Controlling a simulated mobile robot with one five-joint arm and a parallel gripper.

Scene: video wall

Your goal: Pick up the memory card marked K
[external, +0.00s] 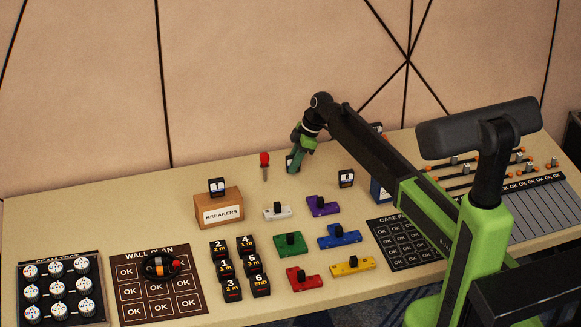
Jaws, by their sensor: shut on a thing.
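My gripper (294,165) is low over the back middle of the table, pointing down, and is shut on a small dark card with a pale label (289,161). Its fingers hide part of the card, and its letter is too small to read. Whether the card touches the table I cannot tell. A similar dark card with a white label (217,186) stands on the brown BREAKERS box (219,210). Another such card (346,178) is to the right of my gripper. I cannot read a K on any of them.
A red-handled screwdriver (265,164) stands just left of my gripper. Several coloured blocks, including a purple one (322,206) and a white one (277,212), lie in front. A blue box (379,192) is partly hidden by my arm. The wall rises behind the table.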

